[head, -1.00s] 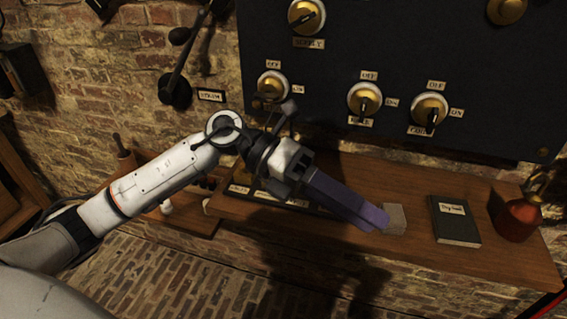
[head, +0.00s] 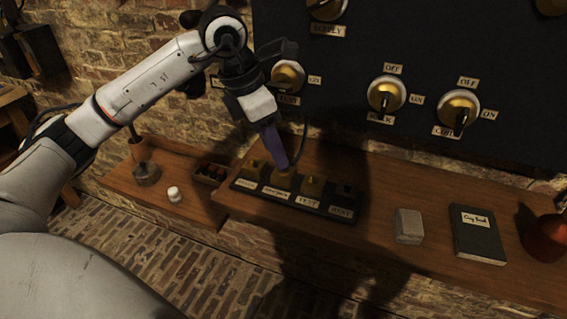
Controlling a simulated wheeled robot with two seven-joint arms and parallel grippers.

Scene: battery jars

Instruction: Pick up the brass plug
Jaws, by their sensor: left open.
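A black block (head: 325,210) with labelled brass pieces lies on the wooden shelf; one label reads TEST. My left gripper (head: 280,165) points down over the block, its purple fingers just above or at the second brass piece (head: 283,180) from the left. It is open, but the gap between the fingers is hard to see. A small brass bit shows at the fingertips; I cannot tell whether it is the brass plug or part of the block, nor whether the fingers touch it. My right gripper is not in view.
A dark panel with brass switches (head: 386,94) hangs close behind. A grey block (head: 408,226), a dark book (head: 478,232) and a red vessel (head: 545,237) stand to the right. A small rack (head: 211,173), a white piece (head: 174,194) and a glass jar (head: 146,173) are left.

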